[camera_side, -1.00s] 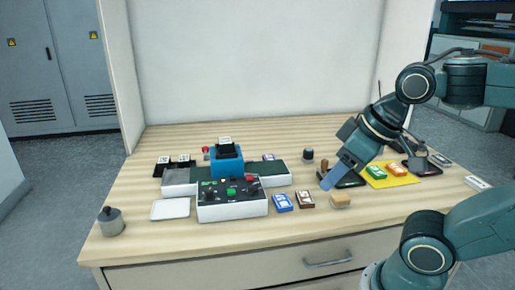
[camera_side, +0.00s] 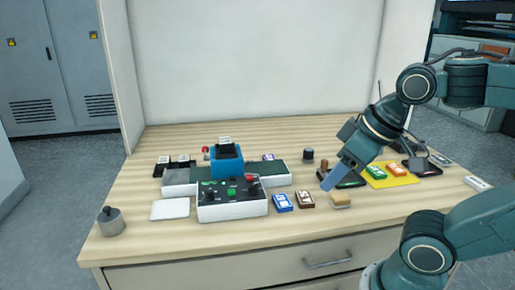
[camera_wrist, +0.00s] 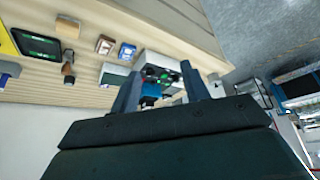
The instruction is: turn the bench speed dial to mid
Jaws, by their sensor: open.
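The bench control box (camera_side: 232,208) is a white box with a dark top panel, at the front middle of the bench. A green button (camera_side: 231,191) and a red button (camera_side: 251,180) stand on its panel. A small dark knob (camera_side: 208,195) on the panel's left looks like the speed dial; its setting is too small to read. My gripper (camera_side: 328,182) is open and empty, above the bench to the right of the box and apart from it. In the wrist view the box (camera_wrist: 166,63) shows between the spread fingers of my gripper (camera_wrist: 162,88).
A blue press (camera_side: 227,165) stands behind the box. A yellow mat (camera_side: 400,180) with packs lies at right. A white tray (camera_side: 170,210) and grey weight (camera_side: 111,222) are at left.

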